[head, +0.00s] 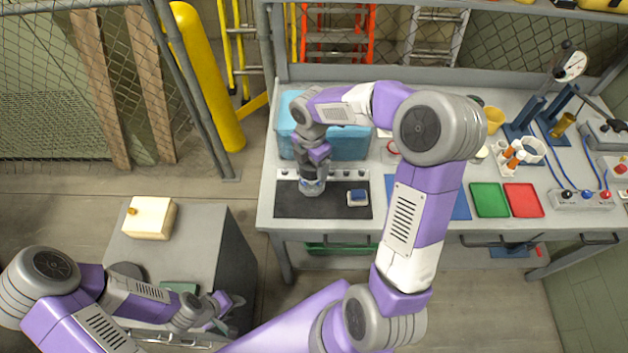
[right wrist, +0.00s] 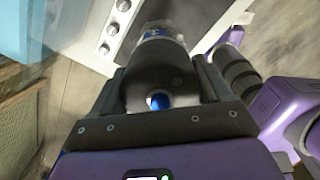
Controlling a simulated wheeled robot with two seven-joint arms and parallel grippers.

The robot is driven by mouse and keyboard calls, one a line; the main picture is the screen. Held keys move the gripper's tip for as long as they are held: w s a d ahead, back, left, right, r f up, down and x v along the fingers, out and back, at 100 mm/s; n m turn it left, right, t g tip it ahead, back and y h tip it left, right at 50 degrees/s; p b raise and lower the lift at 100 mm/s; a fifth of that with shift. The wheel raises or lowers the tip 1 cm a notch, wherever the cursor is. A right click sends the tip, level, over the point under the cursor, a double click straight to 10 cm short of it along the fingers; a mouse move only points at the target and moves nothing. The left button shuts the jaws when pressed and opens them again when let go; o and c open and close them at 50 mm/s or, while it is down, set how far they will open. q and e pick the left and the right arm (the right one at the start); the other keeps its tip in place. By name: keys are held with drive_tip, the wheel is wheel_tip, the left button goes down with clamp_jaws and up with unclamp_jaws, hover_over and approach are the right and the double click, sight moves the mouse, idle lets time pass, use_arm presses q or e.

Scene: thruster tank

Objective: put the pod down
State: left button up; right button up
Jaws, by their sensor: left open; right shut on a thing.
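My right gripper (head: 314,170) points down over the dark mat (head: 286,206) at the front left of the bench. It is shut on the pod (head: 312,187), a grey cylinder with blue marks. In the right wrist view the pod (right wrist: 152,85) sits between the two fingers, with a dark body, a blue spot on the near end and a clear, blue-marked far end. I cannot tell whether the pod touches the mat. My left gripper (head: 228,307) is open and empty beside the grey cabinet at the lower left.
A small blue-and-white block (head: 357,198) lies on the mat right of the pod. A blue bin (head: 345,143) stands just behind. Green (head: 489,200) and red (head: 523,200) trays lie to the right. A row of knobs (head: 349,174) runs along the mat's back edge.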

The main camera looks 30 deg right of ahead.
wheel_tip(320, 180, down, 5)
drive_tip(key=shift+r+b, duration=0.1)
drive_tip(key=shift+b, duration=0.25)
drive_tip(key=shift+f, duration=0.4)
drive_tip(key=shift+f, duration=0.1)
drive_tip(key=o, duration=1.6)
drive_tip(key=shift+o, duration=0.2)
